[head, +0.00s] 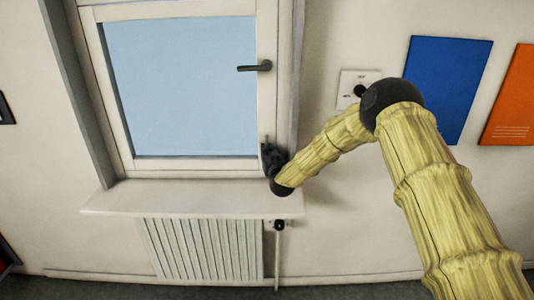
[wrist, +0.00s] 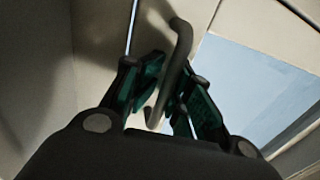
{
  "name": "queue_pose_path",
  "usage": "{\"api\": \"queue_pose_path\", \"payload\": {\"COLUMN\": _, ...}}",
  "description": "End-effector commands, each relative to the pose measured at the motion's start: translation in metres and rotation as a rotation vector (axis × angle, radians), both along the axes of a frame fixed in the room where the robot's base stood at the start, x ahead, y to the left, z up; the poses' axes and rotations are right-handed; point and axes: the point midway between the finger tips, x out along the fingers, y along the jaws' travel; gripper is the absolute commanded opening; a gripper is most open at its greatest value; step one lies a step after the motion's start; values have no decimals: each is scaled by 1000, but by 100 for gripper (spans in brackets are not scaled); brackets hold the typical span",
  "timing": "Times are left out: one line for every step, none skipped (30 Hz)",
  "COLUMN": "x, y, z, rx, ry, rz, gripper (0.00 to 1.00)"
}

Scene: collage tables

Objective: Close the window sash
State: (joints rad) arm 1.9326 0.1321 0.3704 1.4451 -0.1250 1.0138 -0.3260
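The window sash (head: 188,165) is a white frame around a pale blue pane, above the sill in the head view. Its dark lever handle (head: 255,67) sits on the right stile and points left. My gripper (head: 270,152) is at the sash's lower right corner, well below the handle in the picture. In the wrist view my gripper (wrist: 168,92) has its green-dark fingers apart. A dark curved bar, which looks like the handle (wrist: 180,50), appears between them; I cannot tell whether they touch. A thin pale blue strip (wrist: 132,28) runs beside the sash there; how far the sash stands open is unclear.
A white sill (head: 180,200) juts out below the window, with a ribbed radiator (head: 205,248) and its valve (head: 279,225) underneath. A white wall plate (head: 347,95) is partly behind my arm. Blue (head: 448,75) and orange (head: 512,100) panels are on the wall to the right.

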Motion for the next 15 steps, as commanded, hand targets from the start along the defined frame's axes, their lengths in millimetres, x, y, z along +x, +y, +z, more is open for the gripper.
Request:
{"api": "queue_pose_path", "payload": {"x": 3, "y": 1, "z": 7, "rx": 1, "ry": -11, "rz": 0, "gripper": 19}}
{"api": "queue_pose_path", "payload": {"x": 3, "y": 1, "z": 7, "rx": 1, "ry": -11, "rz": 0, "gripper": 19}}
{"api": "queue_pose_path", "payload": {"x": 3, "y": 2, "z": 7, "rx": 1, "ry": -11, "rz": 1, "gripper": 19}}
{"api": "queue_pose_path", "payload": {"x": 2, "y": 2, "z": 7, "rx": 1, "ry": -10, "rz": 1, "gripper": 19}}
{"api": "queue_pose_path", "payload": {"x": 2, "y": 2, "z": 7, "rx": 1, "ry": -10, "rz": 1, "gripper": 19}}
{"api": "queue_pose_path", "payload": {"x": 2, "y": 2, "z": 7, "rx": 1, "ry": -10, "rz": 1, "gripper": 19}}
{"api": "queue_pose_path", "payload": {"x": 2, "y": 2, "z": 7, "rx": 1, "ry": -10, "rz": 1, "gripper": 19}}
{"api": "queue_pose_path", "payload": {"x": 2, "y": 2, "z": 7, "rx": 1, "ry": -10, "rz": 1, "gripper": 19}}
{"api": "queue_pose_path", "payload": {"x": 1, "y": 1, "z": 7, "rx": 1, "ry": -9, "rz": 1, "gripper": 19}}
{"api": "queue_pose_path", "payload": {"x": 1, "y": 1, "z": 7, "rx": 1, "ry": -9, "rz": 1, "gripper": 19}}
{"api": "queue_pose_path", "payload": {"x": -1, "y": 1, "z": 6, "rx": 1, "ry": -9, "rz": 1, "gripper": 19}}
{"api": "queue_pose_path", "payload": {"x": -3, "y": 0, "z": 6, "rx": 1, "ry": -8, "rz": 1, "gripper": 19}}
{"api": "queue_pose_path", "payload": {"x": -6, "y": 0, "z": 5, "rx": 1, "ry": -6, "rz": 1, "gripper": 19}}
{"api": "queue_pose_path", "payload": {"x": -9, "y": 0, "z": 5, "rx": 1, "ry": -5, "rz": 1, "gripper": 19}}
{"api": "queue_pose_path", "payload": {"x": -13, "y": -2, "z": 5, "rx": 1, "ry": -5, "rz": 1, "gripper": 19}}
